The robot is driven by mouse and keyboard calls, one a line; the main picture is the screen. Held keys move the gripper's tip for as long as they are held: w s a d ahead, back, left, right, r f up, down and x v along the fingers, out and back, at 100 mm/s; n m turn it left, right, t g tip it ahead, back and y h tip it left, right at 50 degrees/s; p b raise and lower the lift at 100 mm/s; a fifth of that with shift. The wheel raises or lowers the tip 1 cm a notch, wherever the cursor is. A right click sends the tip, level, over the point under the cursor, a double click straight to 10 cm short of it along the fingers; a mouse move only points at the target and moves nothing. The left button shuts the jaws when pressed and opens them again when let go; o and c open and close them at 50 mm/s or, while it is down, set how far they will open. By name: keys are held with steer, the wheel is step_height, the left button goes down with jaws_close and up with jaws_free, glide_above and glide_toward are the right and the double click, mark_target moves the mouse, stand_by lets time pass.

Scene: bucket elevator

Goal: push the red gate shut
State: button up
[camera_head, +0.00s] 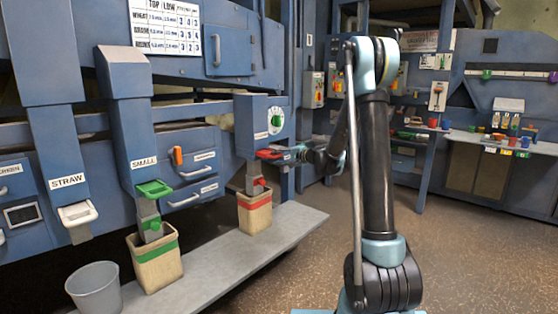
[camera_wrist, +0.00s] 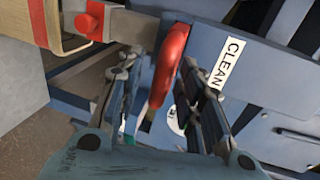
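The red gate (camera_head: 268,154) sticks out at the foot of the blue chute box (camera_head: 262,118) with the green-knobbed dial, above the red-banded sack. My gripper (camera_head: 300,152) is at its right side, arm reaching in from the right. In the wrist view the red gate's rounded handle (camera_wrist: 170,62) lies between my two fingers (camera_wrist: 162,64), beside the CLEAN label (camera_wrist: 226,62). The fingers are apart; the handle looks nearer the right finger, and I cannot tell if they touch. How far the gate stands out is hard to judge.
The red-banded sack (camera_head: 255,212) stands on a grey shelf (camera_head: 296,222) below the chute. A green gate (camera_head: 154,188) over a green-banded sack (camera_head: 155,262), a white gate (camera_head: 77,213) and a grey bucket (camera_head: 95,288) are to the left. The floor at right is clear.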

mark_target(269, 153)
steer(key=shift+w+a+f, duration=0.1)
steer(key=shift+w+a, duration=0.15)
steer(key=shift+a, duration=0.05)
jaws_close()
steer(key=shift+r+x, duration=0.25)
steer(key=shift+x, duration=0.8)
steer(key=shift+r+x, duration=0.2)
steer(key=shift+x, duration=0.8)
steer(key=shift+r+x, duration=0.25)
steer(key=shift+x, duration=0.8)
jaws_free()
steer(key=shift+w+a, duration=0.1)
steer(key=shift+a, duration=0.05)
steer(key=v, duration=1.2)
steer(key=shift+f, duration=0.1)
